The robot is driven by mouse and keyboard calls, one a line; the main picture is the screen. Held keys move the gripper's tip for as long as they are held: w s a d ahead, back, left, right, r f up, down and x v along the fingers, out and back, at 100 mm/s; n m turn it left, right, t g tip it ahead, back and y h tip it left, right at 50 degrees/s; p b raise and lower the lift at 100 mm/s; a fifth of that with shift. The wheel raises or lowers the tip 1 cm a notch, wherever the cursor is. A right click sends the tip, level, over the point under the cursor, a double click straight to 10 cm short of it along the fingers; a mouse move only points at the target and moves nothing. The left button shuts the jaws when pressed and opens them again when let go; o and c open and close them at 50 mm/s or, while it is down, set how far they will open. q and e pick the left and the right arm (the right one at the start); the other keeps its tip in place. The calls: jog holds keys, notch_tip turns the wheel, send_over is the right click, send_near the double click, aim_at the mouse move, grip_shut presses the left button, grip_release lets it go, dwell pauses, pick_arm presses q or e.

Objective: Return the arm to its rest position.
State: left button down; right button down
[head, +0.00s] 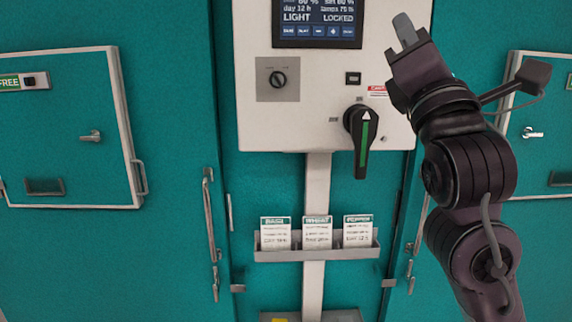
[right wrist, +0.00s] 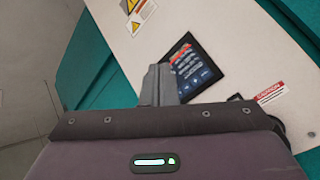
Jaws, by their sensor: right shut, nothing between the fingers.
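My right arm rises from the lower right of the head view, dark purple and black. Its gripper (head: 405,30) is raised in front of the right part of the white control panel (head: 340,105). The fingers are together with nothing between them. The right wrist view shows the shut fingers (right wrist: 158,84) pointing toward the panel, with the dark screen (right wrist: 192,66) just beyond them. The gap between fingers and panel cannot be told. My left gripper is not in view.
The panel carries a screen (head: 317,22), a small knob (head: 278,78) and a large black rotary handle (head: 362,138) pointing down. A card rack (head: 317,254) with three cards hangs below. Teal chamber doors stand at left (head: 70,130) and right (head: 545,150), with protruding handles.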

jog(key=w+f+m+g, duration=0.25)
jog(key=w+f, duration=0.25)
jog(key=f, duration=0.3)
notch_tip(320, 180, down, 34)
jog(key=s+d+m+g+h, duration=0.1)
jog(key=d+m+g+h, duration=0.1)
jog(key=m+g, duration=0.95)
jog(key=s+d+f+m+g+h, duration=0.15)
jog(key=s+f+m+g, duration=0.95)
jog(key=s+f, duration=1.1)
notch_tip(320, 180, down, 28)
jog(key=s+m, duration=0.1)
jog(key=m, duration=0.1)
jog(key=s+d+f, duration=0.2)
jog(key=s+f, duration=0.8)
jog(key=s+d+f, duration=0.2)
jog(key=s+f, duration=0.8)
jog(key=shift+s, duration=0.25)
